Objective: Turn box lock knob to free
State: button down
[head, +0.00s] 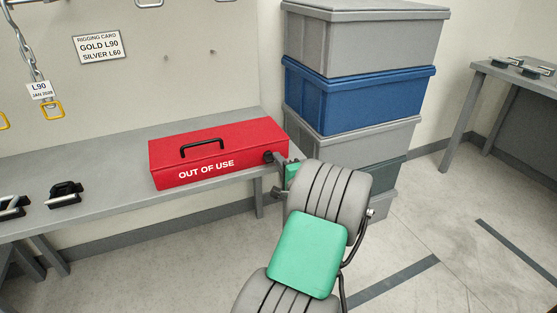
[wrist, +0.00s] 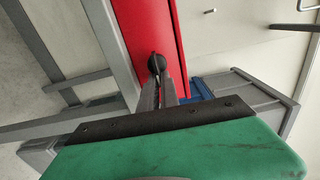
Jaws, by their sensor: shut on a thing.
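The red box (head: 215,155) marked "OUT OF USE" sits on the grey bench with its lid down and a black handle on top. Its black lock knob (head: 268,157) is on the front face near the right end. My gripper (head: 279,161) reaches the knob from the right, partly hidden by my arm. In the wrist view the red box (wrist: 150,30) runs down from the top, and my gripper (wrist: 160,85) has its two fingers closed on the dark round knob (wrist: 156,63). The knob's pointer direction cannot be made out.
The grey bench (head: 105,185) has black-handled items (head: 65,193) at left. A chain with a yellow link and an L90 tag (head: 40,90) hangs above it. Stacked grey and blue bins (head: 355,95) stand behind my arm at right. The floor at right is clear.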

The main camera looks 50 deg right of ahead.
jog(key=c, duration=1.6)
grip_release()
jog(key=v, duration=0.8)
jog(key=shift+w, duration=0.15)
